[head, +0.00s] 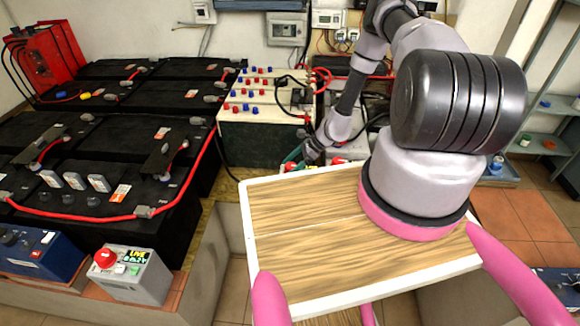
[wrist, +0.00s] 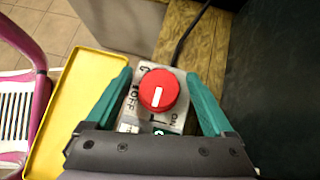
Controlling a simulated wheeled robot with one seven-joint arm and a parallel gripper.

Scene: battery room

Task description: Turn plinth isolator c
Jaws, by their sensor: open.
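In the wrist view a round red isolator knob (wrist: 158,90) with a white pointer mark sits on a pale plate (wrist: 178,122). The plate reads OFF at the left and ON at the lower right. The pointer stands nearly upright in the picture. My gripper (wrist: 158,75) is open, one teal finger on each side of the knob, with a gap showing on both sides. No letter c is readable. In the head view my gripper (head: 303,157) is small and partly hidden at the far edge of the wooden board, close to a red knob (head: 290,167).
A yellow panel (wrist: 75,110) lies left of the knob in the wrist view. A black cable runs behind it. In the head view, black batteries (head: 90,140) fill the left, a grey box with a red button (head: 130,275) stands front left, and shelves (head: 545,140) stand right.

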